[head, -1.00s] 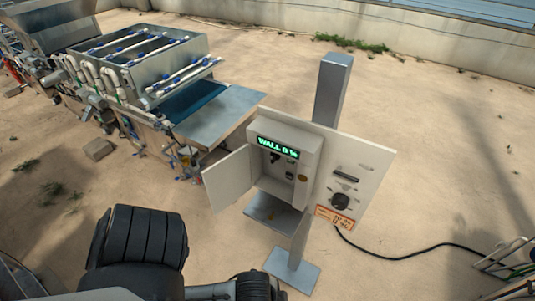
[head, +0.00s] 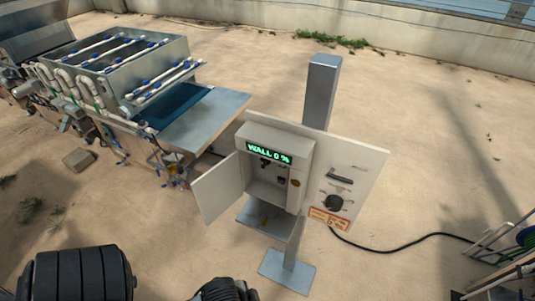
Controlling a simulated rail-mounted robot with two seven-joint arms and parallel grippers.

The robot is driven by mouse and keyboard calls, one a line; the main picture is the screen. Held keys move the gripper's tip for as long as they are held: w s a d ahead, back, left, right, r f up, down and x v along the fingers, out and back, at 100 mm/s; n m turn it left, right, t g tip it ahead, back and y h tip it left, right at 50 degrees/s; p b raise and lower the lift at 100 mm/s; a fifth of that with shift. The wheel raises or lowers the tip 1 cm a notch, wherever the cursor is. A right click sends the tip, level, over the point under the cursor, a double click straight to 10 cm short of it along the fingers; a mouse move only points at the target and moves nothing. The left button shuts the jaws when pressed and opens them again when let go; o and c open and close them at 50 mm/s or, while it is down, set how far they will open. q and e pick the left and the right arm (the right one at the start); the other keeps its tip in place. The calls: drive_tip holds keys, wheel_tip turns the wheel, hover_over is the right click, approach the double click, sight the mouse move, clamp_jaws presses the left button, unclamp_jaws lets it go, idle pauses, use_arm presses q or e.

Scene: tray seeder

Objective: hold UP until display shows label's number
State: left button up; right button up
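A control box (head: 278,165) with its door (head: 216,188) swung open to the left is mounted on a post. Its green display (head: 269,153) reads "WALL 0 %". Small dark controls (head: 272,170) sit below the display; I cannot tell which one is UP. An orange label (head: 329,218) is on the white panel to the right, its number too small to read. Black parts of my own arms show at the bottom left, but neither gripper is in view, and nothing touches the box.
The panel (head: 362,170) also carries a dark handle and a round black knob (head: 334,202). A grey shelf (head: 268,220) sits under the box. The seeder machine (head: 205,118) stands at left. A black cable (head: 400,248) runs right. Sandy ground in front is open.

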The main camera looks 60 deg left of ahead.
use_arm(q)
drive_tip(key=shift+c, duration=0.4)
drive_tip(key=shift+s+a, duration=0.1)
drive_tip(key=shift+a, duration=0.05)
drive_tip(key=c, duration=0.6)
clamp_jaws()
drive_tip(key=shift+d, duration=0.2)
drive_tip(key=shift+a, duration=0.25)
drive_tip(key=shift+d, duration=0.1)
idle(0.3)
